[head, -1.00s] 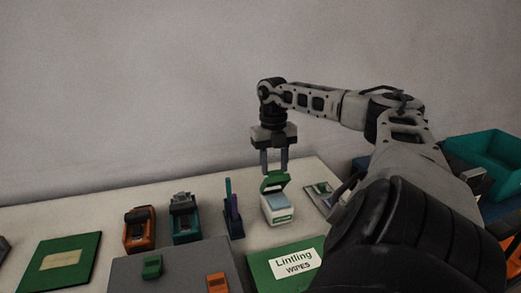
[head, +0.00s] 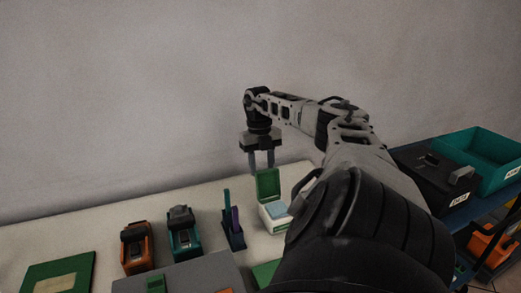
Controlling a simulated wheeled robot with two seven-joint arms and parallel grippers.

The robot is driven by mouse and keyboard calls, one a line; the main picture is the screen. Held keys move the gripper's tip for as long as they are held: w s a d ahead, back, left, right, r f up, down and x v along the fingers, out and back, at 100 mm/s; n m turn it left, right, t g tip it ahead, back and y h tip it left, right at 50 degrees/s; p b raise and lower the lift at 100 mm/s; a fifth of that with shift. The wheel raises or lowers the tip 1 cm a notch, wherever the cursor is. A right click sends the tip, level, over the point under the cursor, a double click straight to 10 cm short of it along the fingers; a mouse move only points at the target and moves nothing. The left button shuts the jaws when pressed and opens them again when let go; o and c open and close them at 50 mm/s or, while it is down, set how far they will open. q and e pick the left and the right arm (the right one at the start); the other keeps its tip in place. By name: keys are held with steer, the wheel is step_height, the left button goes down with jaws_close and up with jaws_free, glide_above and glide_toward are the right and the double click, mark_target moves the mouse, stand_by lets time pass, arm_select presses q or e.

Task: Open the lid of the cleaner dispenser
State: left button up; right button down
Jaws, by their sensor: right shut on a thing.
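The cleaner dispenser (head: 267,222) is a small white box with a green lid, standing on the pale table right of centre. The lid (head: 268,184) stands up about vertical at the back of the box, and pale blue contents show in the opening. My right gripper (head: 262,165) points down at the lid's top edge, with its two grey fingers close together and shut on the lid. My right forearm hides the right side of the dispenser. My left gripper is not in view.
A dark holder with purple and teal sticks (head: 234,238) stands just left of the dispenser. Teal (head: 184,240) and orange (head: 136,255) devices stand farther left. A grey mat (head: 190,276) lies in front. Black (head: 436,180) and teal bins (head: 485,163) are at right.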

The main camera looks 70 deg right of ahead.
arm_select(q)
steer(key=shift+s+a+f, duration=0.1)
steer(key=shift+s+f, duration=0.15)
arm_select(e)
steer(key=shift+w+d+f, duration=0.35)
steer(key=shift+w+f, duration=0.1)
steer(key=shift+f, duration=0.25)
steer(key=shift+f, duration=0.1)
steer(key=c, duration=0.8)
jaws_free()
steer(key=shift+c, duration=0.2)
arm_select(q)
steer(key=p, duration=0.2)
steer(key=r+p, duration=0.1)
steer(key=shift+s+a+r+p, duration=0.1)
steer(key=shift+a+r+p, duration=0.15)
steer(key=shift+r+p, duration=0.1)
arm_select(e)
step_height(320, 180, up, 16)
steer(key=w+d, duration=0.1)
steer(key=d, duration=0.1)
steer(key=shift+w+f, duration=0.15)
steer(key=shift+w, duration=0.25)
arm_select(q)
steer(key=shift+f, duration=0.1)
